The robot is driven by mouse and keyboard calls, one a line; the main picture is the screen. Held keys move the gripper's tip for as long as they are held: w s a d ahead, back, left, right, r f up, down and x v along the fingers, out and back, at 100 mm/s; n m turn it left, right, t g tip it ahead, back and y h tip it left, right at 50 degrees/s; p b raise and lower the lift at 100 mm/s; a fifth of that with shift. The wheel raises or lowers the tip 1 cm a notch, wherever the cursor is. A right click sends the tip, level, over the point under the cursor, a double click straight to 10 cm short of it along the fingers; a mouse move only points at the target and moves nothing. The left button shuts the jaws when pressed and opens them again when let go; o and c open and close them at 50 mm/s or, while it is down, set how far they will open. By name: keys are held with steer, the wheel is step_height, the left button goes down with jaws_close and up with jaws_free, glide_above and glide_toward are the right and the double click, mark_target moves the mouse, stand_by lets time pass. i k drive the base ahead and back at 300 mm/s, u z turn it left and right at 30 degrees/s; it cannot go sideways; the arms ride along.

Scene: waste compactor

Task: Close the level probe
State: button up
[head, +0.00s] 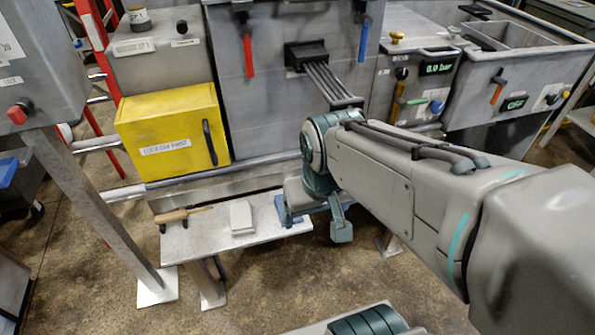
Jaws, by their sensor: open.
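I cannot tell for certain which part is the level probe; no readable label in the head view names it. My gripper (314,214) points down at the right end of a low grey bench, below the front of the grey compactor housing (290,110). Its two teal fingers are spread apart, and I see nothing between them. My arm comes in from the right and hides part of the housing's lower right.
The bench (190,245) holds a wooden-handled tool (183,216) and a pale block (241,216). A yellow cabinet (170,135) with a black handle is shut. Red and blue handles (248,57) hang on the housing. A red ladder (97,45) and post stand left.

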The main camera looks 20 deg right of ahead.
mark_target(338, 95)
steer(key=u, duration=1.05)
steer(key=k, duration=0.65)
steer(key=z, duration=1.05)
